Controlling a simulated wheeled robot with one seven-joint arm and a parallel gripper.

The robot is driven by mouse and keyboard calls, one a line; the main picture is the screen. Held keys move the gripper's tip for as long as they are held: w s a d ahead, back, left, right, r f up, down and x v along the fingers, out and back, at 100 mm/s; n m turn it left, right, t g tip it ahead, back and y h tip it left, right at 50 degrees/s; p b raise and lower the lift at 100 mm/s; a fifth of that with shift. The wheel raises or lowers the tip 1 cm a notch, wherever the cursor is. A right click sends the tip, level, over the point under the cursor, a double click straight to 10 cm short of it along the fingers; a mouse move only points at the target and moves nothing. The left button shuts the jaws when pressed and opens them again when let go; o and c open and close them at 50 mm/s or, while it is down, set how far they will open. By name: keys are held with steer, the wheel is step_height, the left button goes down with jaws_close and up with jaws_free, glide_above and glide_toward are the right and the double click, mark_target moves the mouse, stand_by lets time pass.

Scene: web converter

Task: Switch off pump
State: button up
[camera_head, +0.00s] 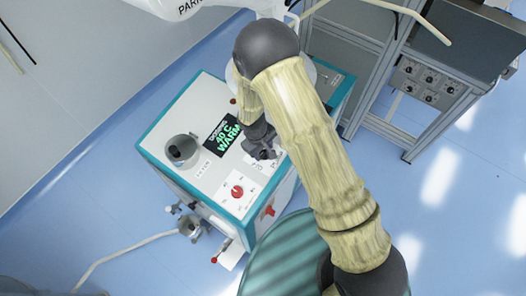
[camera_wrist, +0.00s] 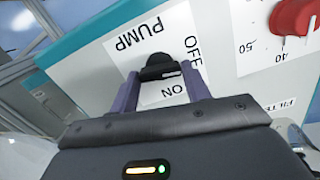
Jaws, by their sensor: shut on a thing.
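The black pump switch (camera_wrist: 160,66) sits on a white label (camera_wrist: 165,48) marked PUMP, OFF and ON, on the white top panel of the machine (camera_head: 203,90). In the wrist view OFF is on the far side and ON on the near side. My gripper (camera_wrist: 160,75) is shut on the switch, with one purple finger at each side of it. I cannot tell which setting the switch is in. In the head view my gripper (camera_head: 263,150) is low over the panel and its wrist hides the switch.
A red knob (camera_head: 237,191) with a number scale sits close by and also shows in the wrist view (camera_wrist: 296,17). A green display (camera_head: 224,134) reads WARM. A round metal port (camera_head: 182,150) stands to its left. A red switch (camera_head: 268,211) is on the side wall. Grey cabinets (camera_head: 380,60) stand behind.

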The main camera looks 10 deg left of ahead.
steer(key=shift+n+b, duration=0.6)
steer(key=shift+n, duration=0.4)
steer(key=shift+o, duration=0.2)
steer(key=o, duration=1)
steer(key=shift+c, duration=0.2)
step_height(320, 180, up, 17)
steer(key=s+a+b, duration=0.2)
steer(key=b, duration=0.1)
steer(key=shift+a, duration=0.2)
steer(key=shift+d+r, duration=0.1)
